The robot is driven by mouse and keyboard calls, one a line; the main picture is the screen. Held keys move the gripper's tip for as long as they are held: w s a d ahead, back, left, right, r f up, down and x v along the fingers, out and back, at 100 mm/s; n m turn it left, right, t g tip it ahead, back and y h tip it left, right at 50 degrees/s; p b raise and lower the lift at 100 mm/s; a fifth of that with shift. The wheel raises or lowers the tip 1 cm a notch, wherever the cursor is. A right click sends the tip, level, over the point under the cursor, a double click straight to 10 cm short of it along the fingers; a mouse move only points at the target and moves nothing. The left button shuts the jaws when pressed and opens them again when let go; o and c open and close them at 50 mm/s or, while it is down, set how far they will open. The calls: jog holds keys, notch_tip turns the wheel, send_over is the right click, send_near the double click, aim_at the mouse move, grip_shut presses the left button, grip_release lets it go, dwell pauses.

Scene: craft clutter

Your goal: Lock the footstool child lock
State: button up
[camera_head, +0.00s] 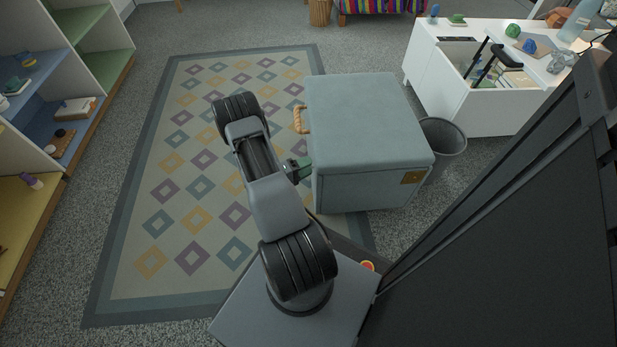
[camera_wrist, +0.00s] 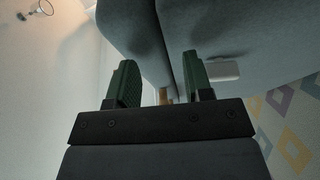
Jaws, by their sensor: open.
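The footstool (camera_head: 368,122) is a grey-blue padded box with a seam under its lid, which looks shut. It stands right of my arm. My gripper (camera_head: 302,167) is at its left side, partly hidden by my arm. In the wrist view my gripper (camera_wrist: 159,62) has two green fingers spread apart with nothing clearly held. The footstool (camera_wrist: 240,30) and its dark seam fill the view beyond them. A small pale block (camera_wrist: 222,70), possibly the child lock, sits just right of the right finger. I cannot tell its setting or whether they touch.
A rope handle (camera_head: 300,120) is on the footstool's left side and a brass-coloured plate (camera_head: 411,177) near its right front corner. A grey bin (camera_head: 444,142) and white cabinet (camera_head: 480,100) stand to the right. Shelves (camera_head: 60,85) line the left.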

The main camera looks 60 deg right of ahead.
jog(key=s+a+r+p, duration=0.4)
jog(key=s+a+r, duration=0.2)
jog(key=a, duration=0.3)
jog(key=shift+s+r, duration=0.15)
jog(key=shift+s, duration=0.1)
